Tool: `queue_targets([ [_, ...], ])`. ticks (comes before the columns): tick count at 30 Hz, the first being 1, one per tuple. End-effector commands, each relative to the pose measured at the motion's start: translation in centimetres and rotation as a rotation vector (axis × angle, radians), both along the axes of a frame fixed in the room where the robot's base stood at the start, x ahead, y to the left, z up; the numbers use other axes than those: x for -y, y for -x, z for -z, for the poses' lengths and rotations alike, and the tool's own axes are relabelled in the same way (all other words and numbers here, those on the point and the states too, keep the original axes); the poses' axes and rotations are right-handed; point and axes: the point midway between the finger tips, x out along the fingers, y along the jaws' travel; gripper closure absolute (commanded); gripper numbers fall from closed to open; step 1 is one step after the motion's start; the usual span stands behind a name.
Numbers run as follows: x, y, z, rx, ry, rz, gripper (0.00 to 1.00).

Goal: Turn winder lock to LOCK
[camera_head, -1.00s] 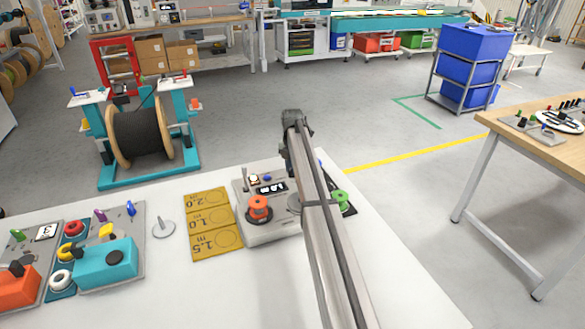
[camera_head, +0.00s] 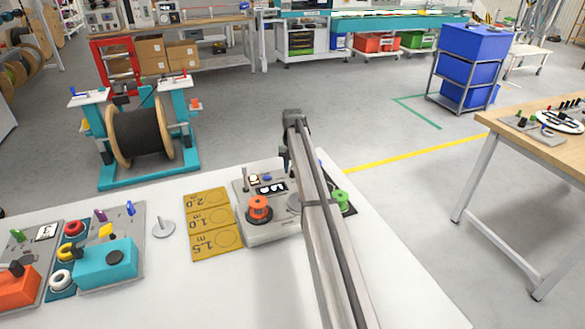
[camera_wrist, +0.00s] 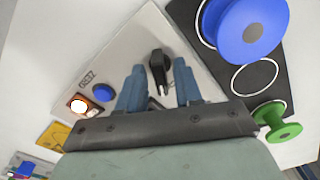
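I cannot tell how far the fingertips are above the panel. No LOCK marking is readable. In the head view my arm hides the knob, and my gripper (camera_head: 287,162) is over the winder's far side.
A blue spool (camera_wrist: 250,30) and a green spool (camera_wrist: 280,122) stand on a black mat (camera_wrist: 264,83) to the right. Yellow length cards (camera_head: 211,222) lie left of the winder.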

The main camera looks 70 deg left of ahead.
Motion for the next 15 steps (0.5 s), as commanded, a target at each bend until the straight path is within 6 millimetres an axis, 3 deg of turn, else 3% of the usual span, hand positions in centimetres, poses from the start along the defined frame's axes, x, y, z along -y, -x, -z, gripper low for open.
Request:
queue_targets([
  [10, 0.0, 0.0, -0.1, 0.0, 0.0, 0.001, 0.59],
  [15, 0.0, 0.0, -1.6, 0.0, -0.001, 0.001, 0.59],
])
